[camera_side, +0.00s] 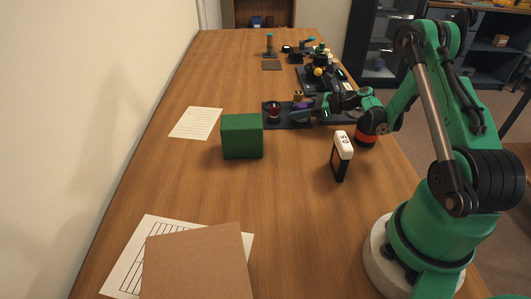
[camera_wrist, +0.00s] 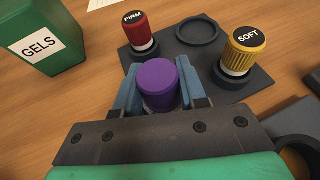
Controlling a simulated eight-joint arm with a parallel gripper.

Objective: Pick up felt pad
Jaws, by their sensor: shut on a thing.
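Nothing in view is legibly labelled as a felt pad, so I cannot tell which thing it is. My gripper (camera_wrist: 160,88) has its two blue fingers on either side of a purple cylinder (camera_wrist: 158,84) and is shut on it. The purple cylinder has a plain top with no label showing. Its lower part is hidden by my gripper's body, so I cannot tell whether it touches the dark tray (camera_wrist: 268,80). In the side view my gripper (camera_side: 308,110) is low over the tray's middle, and the purple cylinder is mostly hidden there.
A red FIRM knob (camera_wrist: 137,30) and a yellow SOFT knob (camera_wrist: 245,50) stand on the tray, with an empty ring (camera_wrist: 198,30) between them. A green GELS box (camera_wrist: 42,35) stands left. A white-and-black upright object (camera_side: 342,150) stands in front.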

